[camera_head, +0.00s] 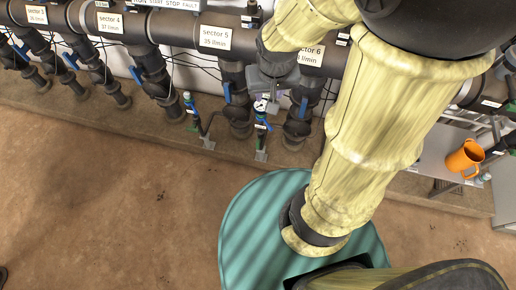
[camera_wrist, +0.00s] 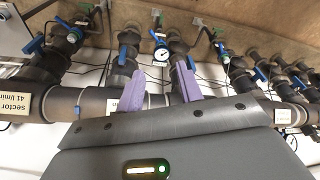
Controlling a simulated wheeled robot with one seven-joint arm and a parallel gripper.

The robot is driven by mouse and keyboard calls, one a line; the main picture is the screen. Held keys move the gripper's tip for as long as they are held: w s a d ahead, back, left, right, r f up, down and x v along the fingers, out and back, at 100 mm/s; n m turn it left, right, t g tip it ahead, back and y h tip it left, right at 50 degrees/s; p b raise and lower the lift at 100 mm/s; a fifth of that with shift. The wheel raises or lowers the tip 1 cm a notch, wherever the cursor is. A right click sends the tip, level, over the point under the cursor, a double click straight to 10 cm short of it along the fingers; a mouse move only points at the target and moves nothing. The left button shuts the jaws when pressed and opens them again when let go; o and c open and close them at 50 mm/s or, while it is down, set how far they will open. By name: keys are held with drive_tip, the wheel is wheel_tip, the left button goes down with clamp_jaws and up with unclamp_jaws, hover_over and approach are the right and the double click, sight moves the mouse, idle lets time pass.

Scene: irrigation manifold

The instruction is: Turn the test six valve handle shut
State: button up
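A pressure gauge (camera_head: 260,105) stands on a small test tap (camera_head: 262,127) with a blue handle and a green lower end, below the sector 6 label (camera_head: 309,55). A second small tap (camera_head: 190,105) stands to its left; the test labels are too small to read. My gripper (camera_head: 272,104) is over the pipes by the gauge and partly covers the view there. In the wrist view the purple fingers of my gripper (camera_wrist: 160,92) are apart with nothing between them. The gauge (camera_wrist: 162,54) and the tap's blue handle (camera_wrist: 158,38) show beyond the fingertips, apart from them.
Larger blue valve handles (camera_head: 304,107) (camera_head: 227,92) sit on the dark branch pipes on both sides. A thick main pipe (camera_wrist: 60,103) runs close to my fingers. The brown floor at left is clear.

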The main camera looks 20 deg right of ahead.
sight(258, 142)
drive_tip(key=w+a+f+m+h+b, duration=0.1)
drive_tip(key=w+f+b, duration=0.3)
drive_tip(key=f+b, duration=1.4)
drive_tip(key=w+a+f+m+t+h+b, duration=0.1)
drive_tip(key=w+f+m+b, duration=0.2)
drive_tip(key=f+b, duration=1.6)
drive_tip(key=w+b, duration=0.1)
drive_tip(key=b, duration=0.2)
drive_tip(key=shift+w+f+m+b, duration=0.25)
drive_tip(key=shift+w+m+b, duration=0.1)
drive_tip(key=shift+m, duration=0.05)
drive_tip(key=b+x, duration=0.9)
drive_tip(key=x, duration=0.8)
drive_tip(key=shift+w+f, duration=0.1)
drive_tip(key=shift+f, duration=0.1)
clamp_jaws()
